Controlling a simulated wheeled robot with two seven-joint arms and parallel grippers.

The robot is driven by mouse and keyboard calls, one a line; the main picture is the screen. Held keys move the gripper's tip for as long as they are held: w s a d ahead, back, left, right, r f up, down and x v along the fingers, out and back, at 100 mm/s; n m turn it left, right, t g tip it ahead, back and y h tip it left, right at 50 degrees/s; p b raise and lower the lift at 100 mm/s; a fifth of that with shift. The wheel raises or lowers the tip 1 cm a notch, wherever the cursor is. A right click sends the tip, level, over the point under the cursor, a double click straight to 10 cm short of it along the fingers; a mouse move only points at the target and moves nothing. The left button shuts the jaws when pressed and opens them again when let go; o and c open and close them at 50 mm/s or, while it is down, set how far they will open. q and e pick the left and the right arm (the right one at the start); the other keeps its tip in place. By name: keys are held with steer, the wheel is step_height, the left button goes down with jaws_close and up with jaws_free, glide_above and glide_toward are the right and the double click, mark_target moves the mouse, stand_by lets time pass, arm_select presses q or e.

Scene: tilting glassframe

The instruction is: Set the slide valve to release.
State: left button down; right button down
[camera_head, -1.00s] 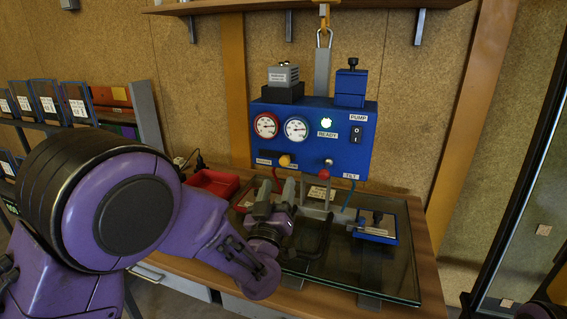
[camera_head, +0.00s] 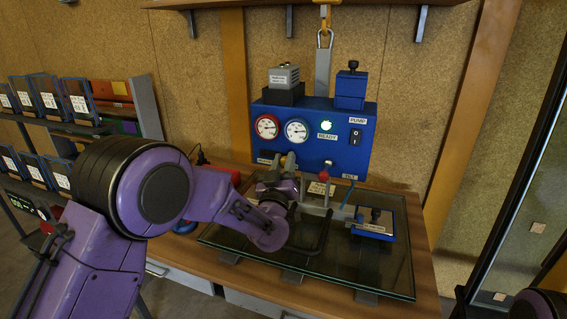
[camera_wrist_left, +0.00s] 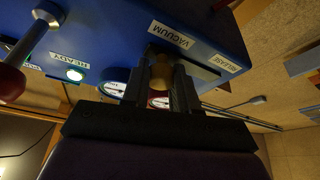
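The slide valve's brass-coloured knob (camera_wrist_left: 160,74) sits at the VACUUM end of its slot, beside the VACUUM label (camera_wrist_left: 168,34). The RELEASE label (camera_wrist_left: 224,62) marks the slot's other end. My left gripper (camera_wrist_left: 163,82) has one finger on each side of the knob, with little or no gap; I cannot tell whether the fingers press on it. In the head view my left gripper (camera_head: 281,162) is at the lower left of the blue panel (camera_head: 345,125), hiding most of the valve. My right gripper is not in view; only part of that arm shows at lower right.
A lever with a red knob (camera_head: 323,175) stands right of my gripper. Two gauges (camera_head: 297,130) and a lit READY lamp (camera_head: 326,125) are above. A glass sheet (camera_head: 340,262) lies below my left arm.

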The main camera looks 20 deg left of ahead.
arm_select(q)
steer(key=a+b, duration=0.2)
steer(key=a, duration=0.5)
steer(key=shift+w, duration=0.1)
steer(key=shift+d+r, duration=0.1)
steer(key=shift+d, duration=0.05)
steer(key=c, duration=1.2)
jaws_free()
steer(key=o, duration=0.3)
steer(key=shift+a, duration=0.25)
steer(key=shift+o, duration=0.2)
steer(key=shift+d, duration=0.1)
steer(key=a+b+v, duration=0.1)
steer(key=b+v, duration=0.3)
steer(key=v, duration=0.6)
steer(key=shift+s+d, duration=0.25)
steer(key=shift+d, duration=0.25)
